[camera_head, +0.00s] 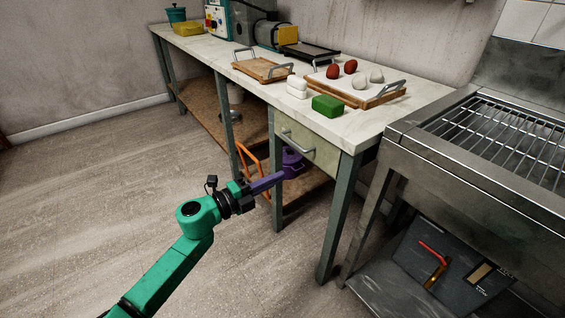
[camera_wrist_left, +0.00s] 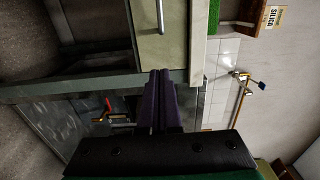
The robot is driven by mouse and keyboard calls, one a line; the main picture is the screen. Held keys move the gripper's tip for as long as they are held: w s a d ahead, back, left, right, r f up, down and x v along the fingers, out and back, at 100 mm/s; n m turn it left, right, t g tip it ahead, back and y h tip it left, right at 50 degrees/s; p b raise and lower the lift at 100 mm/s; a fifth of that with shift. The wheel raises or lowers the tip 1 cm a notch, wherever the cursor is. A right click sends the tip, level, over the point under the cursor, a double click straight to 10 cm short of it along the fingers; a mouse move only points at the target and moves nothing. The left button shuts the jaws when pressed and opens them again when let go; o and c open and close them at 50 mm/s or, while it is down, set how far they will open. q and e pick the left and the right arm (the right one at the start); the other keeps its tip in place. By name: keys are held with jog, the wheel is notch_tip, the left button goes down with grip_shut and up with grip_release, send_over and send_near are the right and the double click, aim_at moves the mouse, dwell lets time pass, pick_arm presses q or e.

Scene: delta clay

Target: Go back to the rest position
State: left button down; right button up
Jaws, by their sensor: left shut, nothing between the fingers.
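My left gripper (camera_head: 276,180) has purple fingers on a green arm that comes in from the lower left in the head view. Its fingers are shut and empty, in front of the table's legs and below the drawer. In the left wrist view the fingers (camera_wrist_left: 158,76) lie together, pointing toward the table's frame, with the drawer front (camera_wrist_left: 160,35) beyond them. I cannot tell from these views whether they touch the frame. My right gripper is not in view.
A marble-topped table (camera_head: 215,52) carries wooden trays (camera_head: 262,69), a green block (camera_head: 328,105), white pieces (camera_head: 297,87) and several red and white lumps. A steel grill (camera_head: 480,160) stands at the right. A purple pot (camera_head: 292,160) sits on the lower shelf. Floor at the left is clear.

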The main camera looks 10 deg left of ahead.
pick_arm(q)
jog(key=s+a+f+n+y, duration=0.2)
jog(key=a+f+n+y, duration=0.9)
jog(key=f+n, duration=0.4)
jog(key=s+f+n+g+y, duration=0.2)
jog(key=s+f+n+g, duration=0.5)
jog(key=s+f, duration=0.65)
jog(key=s+d+f+n+g+h, duration=0.1)
jog(key=s+d+f+g, duration=0.15)
jog(key=s, duration=0.25)
jog(key=s+d+f+n+g+h, duration=0.1)
jog(key=s+d+f+g, duration=0.1)
jog(key=s+f, duration=0.3)
jog(key=s+a+r+p, duration=0.2)
jog(key=s+r+p, duration=0.1)
jog(key=s+p, duration=0.6)
jog(key=s+a+r+g+p, duration=0.1)
jog(key=s+p, duration=0.7)
jog(key=p, duration=0.8)
jog(key=shift+s+a+r+y, duration=0.3)
jog(key=shift+s+a+r, duration=0.1)
jog(key=shift+a+r, duration=0.6)
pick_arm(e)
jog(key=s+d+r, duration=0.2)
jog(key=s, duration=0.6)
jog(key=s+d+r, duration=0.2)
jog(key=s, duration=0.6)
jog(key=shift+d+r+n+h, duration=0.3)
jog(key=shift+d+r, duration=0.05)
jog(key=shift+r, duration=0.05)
